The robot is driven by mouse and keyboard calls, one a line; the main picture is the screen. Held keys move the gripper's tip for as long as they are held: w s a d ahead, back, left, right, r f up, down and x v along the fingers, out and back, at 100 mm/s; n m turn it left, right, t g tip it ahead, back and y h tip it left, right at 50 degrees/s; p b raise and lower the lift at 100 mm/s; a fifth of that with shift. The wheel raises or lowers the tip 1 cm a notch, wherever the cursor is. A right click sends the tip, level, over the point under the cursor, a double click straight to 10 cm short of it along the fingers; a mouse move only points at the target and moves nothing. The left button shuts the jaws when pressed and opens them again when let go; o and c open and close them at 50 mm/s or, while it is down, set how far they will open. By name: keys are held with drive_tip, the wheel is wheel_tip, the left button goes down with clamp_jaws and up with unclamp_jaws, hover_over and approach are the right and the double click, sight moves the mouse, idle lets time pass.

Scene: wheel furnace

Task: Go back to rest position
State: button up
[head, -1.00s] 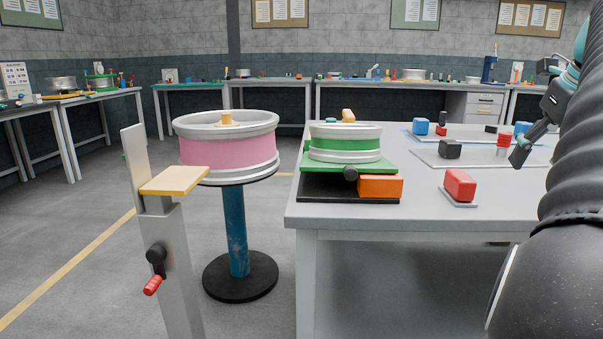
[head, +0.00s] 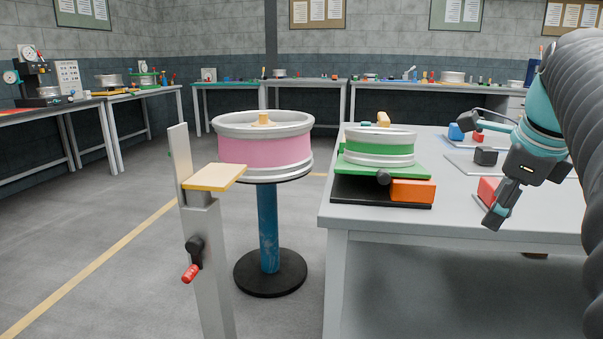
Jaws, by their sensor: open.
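My gripper (head: 484,170) hangs at the right of the head view, above the right part of the grey table. Its jaws are open and nothing shows between them. One finger points down in front of a red block (head: 488,190) and partly hides it; I cannot tell how far apart they are. The other finger reaches left near a blue block (head: 455,132). Part of my arm covers the right edge of the view.
The grey table (head: 440,219) bears a green wheel (head: 378,148) on a green plate, an orange block (head: 412,191) and a dark block (head: 486,156). Left of it, a pink wheel (head: 265,152) sits on a blue pedestal, beside a crank post (head: 205,245). Floor at left is clear.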

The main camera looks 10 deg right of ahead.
drive_tip(key=s+a+f+n+p, duration=0.1)
drive_tip(key=s+a+f+n, duration=0.3)
drive_tip(key=a+f+n, duration=0.6)
drive_tip(key=s+a+f+n+t+y+p, duration=0.1)
drive_tip(key=s+a+f+n, duration=0.3)
drive_tip(key=a+f+n, duration=0.6)
drive_tip(key=a+n, duration=0.1)
drive_tip(key=n, duration=0.6)
drive_tip(key=shift+s+n, duration=0.2)
drive_tip(key=shift+n, duration=0.1)
